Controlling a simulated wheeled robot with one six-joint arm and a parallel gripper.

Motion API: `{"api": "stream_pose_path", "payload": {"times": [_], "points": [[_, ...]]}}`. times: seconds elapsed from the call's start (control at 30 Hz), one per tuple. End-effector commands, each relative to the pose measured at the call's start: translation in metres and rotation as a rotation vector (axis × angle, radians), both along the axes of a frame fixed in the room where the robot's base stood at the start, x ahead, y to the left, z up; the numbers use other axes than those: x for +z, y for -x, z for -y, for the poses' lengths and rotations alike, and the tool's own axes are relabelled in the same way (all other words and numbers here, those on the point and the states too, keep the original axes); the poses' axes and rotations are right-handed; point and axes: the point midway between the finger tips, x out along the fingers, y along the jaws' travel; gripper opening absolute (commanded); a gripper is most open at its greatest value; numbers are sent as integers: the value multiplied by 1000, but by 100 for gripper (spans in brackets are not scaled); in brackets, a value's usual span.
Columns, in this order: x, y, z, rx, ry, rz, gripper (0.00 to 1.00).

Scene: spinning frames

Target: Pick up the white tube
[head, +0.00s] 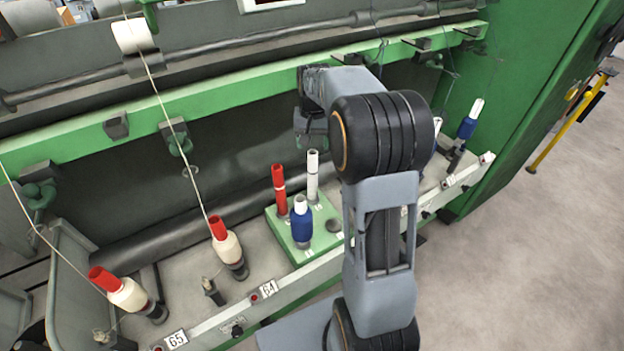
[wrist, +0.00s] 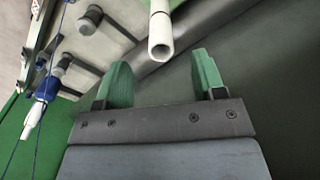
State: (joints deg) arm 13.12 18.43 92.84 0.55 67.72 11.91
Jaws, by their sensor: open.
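The white tube (head: 313,176) stands upright on a green block (head: 327,245), beside a red tube (head: 279,188) and behind a blue bobbin with a white top (head: 301,222). In the wrist view the white tube (wrist: 160,28) shows its open round end, just beyond the fingertips and roughly between their lines. My gripper (head: 312,138) is close above the tube, partly hidden by my arm in the head view. In the wrist view its two green fingers (wrist: 164,75) are apart with nothing between them.
Two cream bobbins with red tops (head: 228,245) (head: 127,294) stand on spindles at left, with threads rising from them. Another blue bobbin (head: 467,127) stands at right. A green rail (head: 230,91) runs across behind. Open floor (head: 540,230) lies at right.

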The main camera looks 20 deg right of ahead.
Motion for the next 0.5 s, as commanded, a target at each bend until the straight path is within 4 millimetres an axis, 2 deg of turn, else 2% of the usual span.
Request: {"api": "stream_pose_path", "payload": {"times": [0.13, 0.5], "points": [[-17, -8, 5, -19, -5, -17, 63], [-59, -10, 4, -18, -5, -19, 63]]}}
